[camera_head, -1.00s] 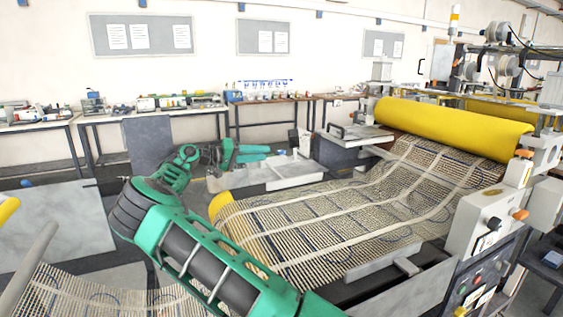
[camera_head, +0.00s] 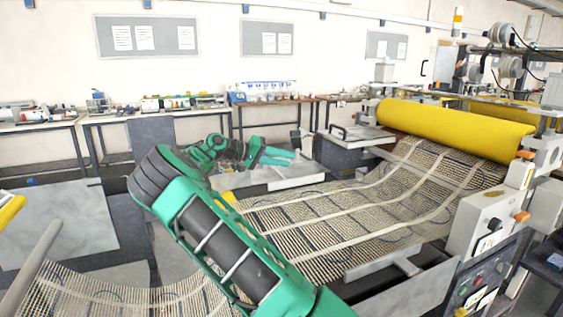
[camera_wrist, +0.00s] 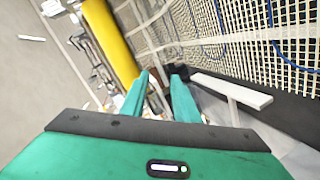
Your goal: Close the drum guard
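A long yellow rounded cover (camera_head: 455,126), which I take to be the drum guard, lies across the machine at the right, above the woven mesh (camera_head: 340,215). The yellow shape (camera_wrist: 110,42) also shows at the upper left of the wrist view. I cannot tell how far open the guard stands. My gripper (camera_head: 285,156) is left of the guard and well apart from it, above a pale tray. In the wrist view my gripper (camera_wrist: 161,74) has its two green fingers apart, with nothing seen held between them. My arm hides part of the mesh and the tray.
A control box (camera_head: 482,226) with knobs stands at the machine's right side. A grey block with a handle (camera_head: 352,146) stands left of the guard. Workbenches (camera_head: 150,112) line the back wall. A pale bar (camera_head: 384,263) lies at the mesh's near edge.

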